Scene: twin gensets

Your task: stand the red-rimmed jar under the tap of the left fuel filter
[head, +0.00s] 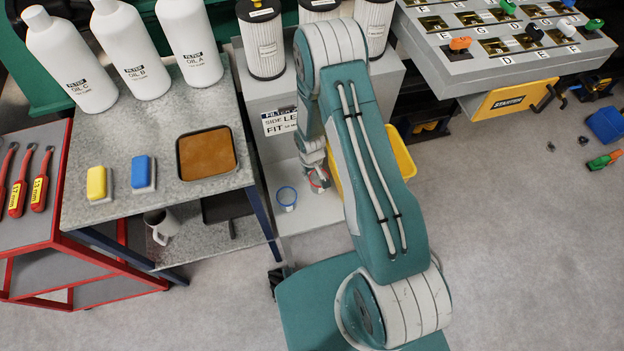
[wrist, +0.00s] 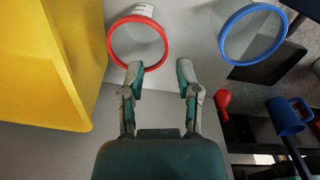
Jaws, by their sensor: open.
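The red-rimmed jar (wrist: 138,20) stands at upper left in the wrist view, seen from above. In the head view the red-rimmed jar (head: 320,182) is partly hidden by my arm. My gripper (wrist: 160,70) is open, with nothing between its fingers. Its left fingertip overlaps the near edge of the red rim; I cannot tell whether they touch. White filter cylinders stand on the grey cabinet: one at left (head: 262,42), one in the middle (head: 319,9), one at right (head: 374,28). No tap can be made out under them.
A blue-rimmed jar (wrist: 252,9) stands right of the red-rimmed one, also seen in the head view (head: 287,198). A yellow bin (wrist: 55,60) is close on the left of my gripper. A workbench (head: 215,105) with bottles and a brown tray is left of the cabinet.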

